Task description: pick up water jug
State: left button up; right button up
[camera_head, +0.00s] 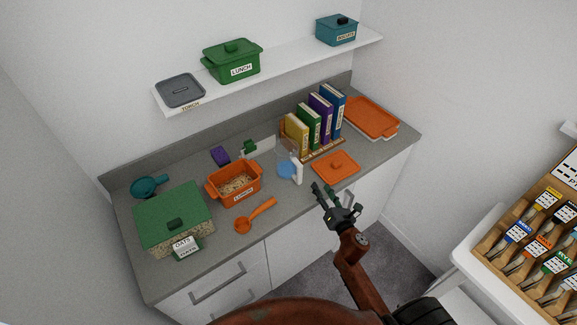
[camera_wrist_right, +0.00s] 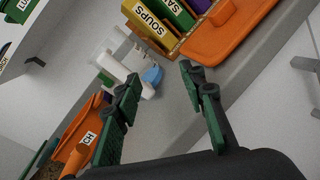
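The water jug (camera_head: 287,165) is a small clear jug with blue water low in it and a white handle on its right side. It stands upright on the grey counter, between the orange lunch box and the books. In the right wrist view the jug (camera_wrist_right: 152,75) shows beyond the fingers, with its white handle facing my gripper. My right gripper (camera_head: 324,190) is open and empty, over the counter's front edge, right of and nearer than the jug. Its fingers (camera_wrist_right: 163,105) are apart with nothing between them. My left gripper is not in view.
An orange lid (camera_head: 336,167) lies right of the jug. Books (camera_head: 310,125) stand behind it. An orange lunch box (camera_head: 234,184) with grain and an orange scoop (camera_head: 255,216) lie to its left. A green-lidded oats bin (camera_head: 172,212) stands at far left. A shelf (camera_head: 285,70) hangs above.

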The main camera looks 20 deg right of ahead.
aim_at(301, 173)
jog(key=w+a+r+n+y, duration=0.1)
jog(key=n, duration=0.1)
jog(key=w+a+r+n+y, duration=0.1)
jog(key=a+n, duration=0.1)
jog(key=n, duration=0.1)
jog(key=a+r+n+y, duration=0.1)
jog(key=n+y, duration=0.1)
jog(key=n, duration=0.1)
jog(key=shift+w+a+r+t, duration=0.3)
jog(key=shift+w+t, duration=0.1)
jog(key=shift+n, duration=0.3)
jog(key=w, duration=0.2)
jog(key=w+p, duration=0.1)
jog(key=w, duration=0.2)
jog(key=w+f, duration=0.1)
jog(key=w, duration=0.1)
jog(key=shift+w+a+p, duration=0.25)
jog(key=shift+w+p, duration=0.05)
jog(key=shift+p, duration=0.1)
jog(key=shift+r, duration=0.1)
jog(key=shift+s, duration=0.1)
grip_shut()
